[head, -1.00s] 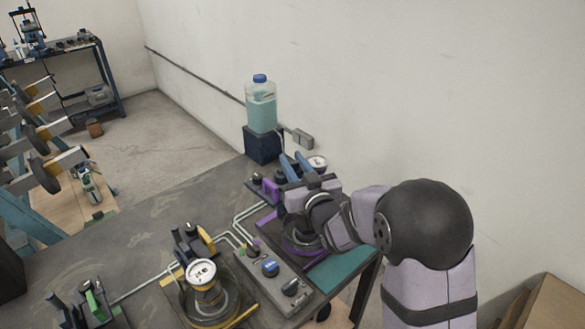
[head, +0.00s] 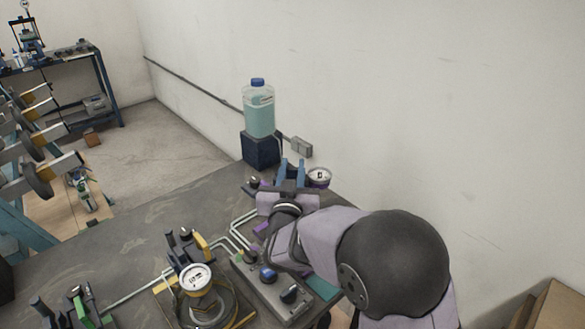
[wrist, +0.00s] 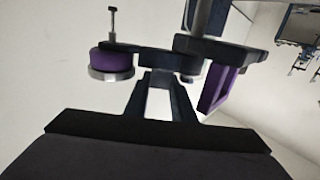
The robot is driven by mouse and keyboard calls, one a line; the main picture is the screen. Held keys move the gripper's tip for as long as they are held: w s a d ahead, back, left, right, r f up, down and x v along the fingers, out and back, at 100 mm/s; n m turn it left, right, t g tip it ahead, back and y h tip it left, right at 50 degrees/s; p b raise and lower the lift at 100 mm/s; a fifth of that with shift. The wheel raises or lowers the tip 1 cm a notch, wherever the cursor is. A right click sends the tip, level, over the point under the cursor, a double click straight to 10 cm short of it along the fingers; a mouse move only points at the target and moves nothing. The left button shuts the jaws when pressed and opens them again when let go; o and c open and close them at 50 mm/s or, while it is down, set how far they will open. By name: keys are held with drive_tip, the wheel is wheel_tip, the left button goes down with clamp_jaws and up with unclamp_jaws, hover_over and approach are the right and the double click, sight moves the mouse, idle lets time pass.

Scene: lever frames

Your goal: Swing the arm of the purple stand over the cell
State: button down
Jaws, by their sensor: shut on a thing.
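The purple stand shows only in part in the head view, with a purple piece (head: 262,229) beside my wrist. Its white-faced round gauge (head: 319,177) is just right of my gripper (head: 292,168). In the wrist view, the stand's dark arm (wrist: 140,50) crosses ahead, with a purple and silver round head (wrist: 111,62) at its left end and a purple bracket (wrist: 220,88) at right. My gripper (wrist: 163,80) is shut on the dark arm between them. The purple stand's cell is hidden behind my arm in the head view.
A yellow stand with a gauge (head: 195,278) and a green one (head: 83,308) stand left on the table (head: 130,235). A grey control box (head: 270,290) is close below my arm. A bottle (head: 259,112) on a dark block stands behind, near the wall.

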drive_tip(key=shift+r, duration=0.25)
drive_tip(key=c, duration=1.8)
unclamp_jaws()
drive_tip(key=shift+f, duration=0.1)
drive_tip(key=shift+s+f, duration=0.1)
drive_tip(key=shift+s, duration=0.05)
drive_tip(key=s+b, duration=0.2)
drive_tip(key=s, duration=0.5)
drive_tip(key=shift+a, duration=0.1)
